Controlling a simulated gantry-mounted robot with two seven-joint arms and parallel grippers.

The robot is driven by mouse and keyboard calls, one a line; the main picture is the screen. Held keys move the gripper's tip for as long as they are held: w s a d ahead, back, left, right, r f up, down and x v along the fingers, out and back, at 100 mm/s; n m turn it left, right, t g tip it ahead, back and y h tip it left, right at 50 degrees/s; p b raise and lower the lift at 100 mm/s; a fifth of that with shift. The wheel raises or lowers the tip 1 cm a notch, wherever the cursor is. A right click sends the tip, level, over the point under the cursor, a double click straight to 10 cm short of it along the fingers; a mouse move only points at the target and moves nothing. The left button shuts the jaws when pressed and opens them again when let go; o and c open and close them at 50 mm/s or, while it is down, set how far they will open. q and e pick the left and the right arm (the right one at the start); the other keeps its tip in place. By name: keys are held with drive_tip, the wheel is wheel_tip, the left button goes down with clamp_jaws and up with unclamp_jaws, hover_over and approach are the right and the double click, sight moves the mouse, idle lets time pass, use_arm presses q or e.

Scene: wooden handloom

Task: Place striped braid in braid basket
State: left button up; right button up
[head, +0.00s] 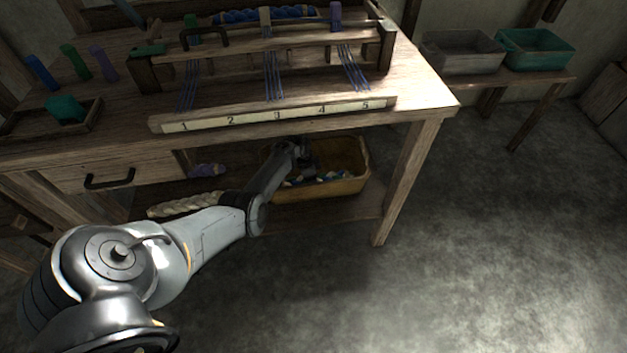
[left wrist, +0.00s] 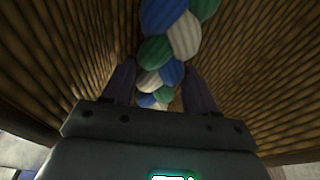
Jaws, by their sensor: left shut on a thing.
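The striped braid, in blue, green and white, shows close up in the left wrist view (left wrist: 168,45) and as small colored patches inside the basket in the head view (head: 318,178). The braid basket (head: 352,184) is yellow-brown and open-topped, on the low shelf under the loom table. Its ribbed woven walls rise on both sides in the left wrist view (left wrist: 262,75). My left gripper (left wrist: 158,78) is shut on the braid, down inside the basket. In the head view my own wrist partly hides the basket's left end. My right gripper is in neither view.
The tabletop edge with its numbered strip (head: 275,115) overhangs the basket. A table leg (head: 405,185) stands right of it. A cream braid (head: 185,204) and a purple item (head: 206,170) lie on the shelf to the left. The floor at right is clear.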

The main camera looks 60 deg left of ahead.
use_arm(q)
drive_tip(key=o, duration=1.3)
drive_tip(key=shift+r, duration=0.1)
